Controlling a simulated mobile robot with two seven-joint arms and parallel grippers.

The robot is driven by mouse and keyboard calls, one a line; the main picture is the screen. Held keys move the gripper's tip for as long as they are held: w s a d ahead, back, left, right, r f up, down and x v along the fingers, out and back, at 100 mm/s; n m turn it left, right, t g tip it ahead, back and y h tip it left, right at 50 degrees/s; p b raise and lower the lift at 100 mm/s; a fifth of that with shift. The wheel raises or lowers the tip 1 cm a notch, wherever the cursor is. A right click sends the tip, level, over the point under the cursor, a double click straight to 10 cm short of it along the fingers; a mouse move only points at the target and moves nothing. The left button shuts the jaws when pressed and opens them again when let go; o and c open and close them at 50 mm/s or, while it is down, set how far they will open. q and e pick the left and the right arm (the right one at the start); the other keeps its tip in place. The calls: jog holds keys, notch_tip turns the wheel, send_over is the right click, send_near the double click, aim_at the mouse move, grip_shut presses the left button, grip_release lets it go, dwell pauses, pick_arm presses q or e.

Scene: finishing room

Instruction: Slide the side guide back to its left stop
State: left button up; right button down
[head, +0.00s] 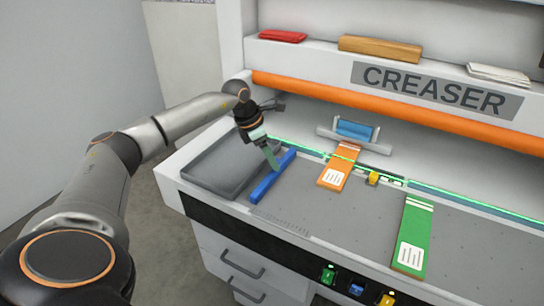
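The side guide is most likely the long blue bar (264,186), lying front to back on the grey bed just right of the grey tray. My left gripper (273,162) points down at the bar's middle, with its pale green fingertips touching or just above its left side. The fingers overlap in this view, so I cannot tell whether they are open, shut or around the bar. No separate left stop can be made out. My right gripper is out of view.
The grey tray (196,176) sits at the bed's left end. An orange card (337,168), a yellow piece (374,178) and a green card (413,236) lie right of the bar. An orange beam (400,115) crosses above the back. The bed between bar and orange card is clear.

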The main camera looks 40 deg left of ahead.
pick_arm(q)
jog(key=shift+d, duration=0.15)
jog(key=v, duration=1.2)
jog(key=shift+r+b, duration=0.25)
jog(key=shift+b, duration=0.05)
